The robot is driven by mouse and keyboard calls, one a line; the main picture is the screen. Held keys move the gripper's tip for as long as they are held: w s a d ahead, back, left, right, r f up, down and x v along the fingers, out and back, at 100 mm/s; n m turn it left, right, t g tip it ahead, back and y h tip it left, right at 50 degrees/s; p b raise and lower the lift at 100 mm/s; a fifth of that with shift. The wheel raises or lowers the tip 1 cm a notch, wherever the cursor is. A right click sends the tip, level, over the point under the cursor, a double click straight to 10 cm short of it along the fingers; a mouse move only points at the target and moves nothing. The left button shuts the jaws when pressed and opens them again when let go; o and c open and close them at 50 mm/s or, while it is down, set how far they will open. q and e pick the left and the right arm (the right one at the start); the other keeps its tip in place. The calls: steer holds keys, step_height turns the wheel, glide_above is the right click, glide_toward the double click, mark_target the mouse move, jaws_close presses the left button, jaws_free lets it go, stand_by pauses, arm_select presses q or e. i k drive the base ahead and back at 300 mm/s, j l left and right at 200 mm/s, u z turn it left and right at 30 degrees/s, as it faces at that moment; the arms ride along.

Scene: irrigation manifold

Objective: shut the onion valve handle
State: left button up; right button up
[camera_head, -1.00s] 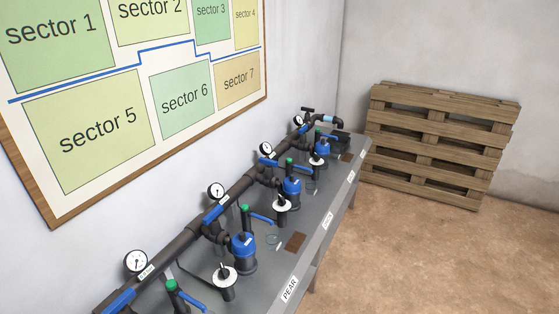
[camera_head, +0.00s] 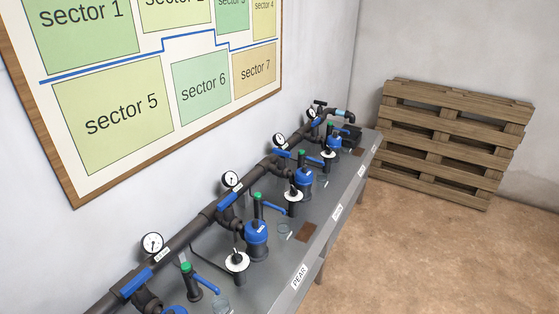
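A row of valves stands on a grey bench along a dark pipe. Blue handles lie on the pipe, among them a near one (camera_head: 132,282), a middle one (camera_head: 227,201) and a farther one (camera_head: 282,152). Blue levers also stick out beside green-capped posts, at the near lever (camera_head: 208,286), the middle lever (camera_head: 270,206) and a farther lever (camera_head: 311,163). Only the front-edge label "PEAR" (camera_head: 299,276) reads clearly. The other labels are too small to read, so I cannot tell which handle is the onion one. Neither of my grippers is in view.
The bench edge (camera_head: 323,250) runs from the lower middle toward the back right. Blue-topped filters (camera_head: 256,232) and round gauges (camera_head: 152,244) crowd the bench. A sector board (camera_head: 150,148) hangs on the left wall. A wooden pallet (camera_head: 450,140) leans at the back. The floor (camera_head: 440,265) at right is clear.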

mark_target(282, 154)
steer(key=k+u, duration=0.15)
steer(key=u, duration=0.35)
steer(key=k+u, duration=0.1)
steer(key=u, duration=0.35)
steer(key=k+j+u, duration=0.1)
steer(key=u, duration=0.4)
steer(key=i+l, duration=0.15)
steer(key=l, duration=0.3)
steer(key=i+l+u, duration=0.15)
steer(key=l, duration=0.3)
steer(key=i+l, duration=0.15)
steer(key=l, duration=0.3)
steer(key=i+l+u, duration=0.1)
steer(key=l, duration=0.35)
steer(key=i+l+u, duration=0.1)
steer(key=l, duration=0.35)
steer(key=i+l, duration=0.1)
steer(key=l, duration=0.4)
steer(key=i+l, duration=0.1)
steer(key=l, duration=0.35)
steer(key=i+l, duration=0.1)
steer(key=l, duration=0.35)
steer(key=i+l, duration=0.15)
steer(key=l, duration=0.35)
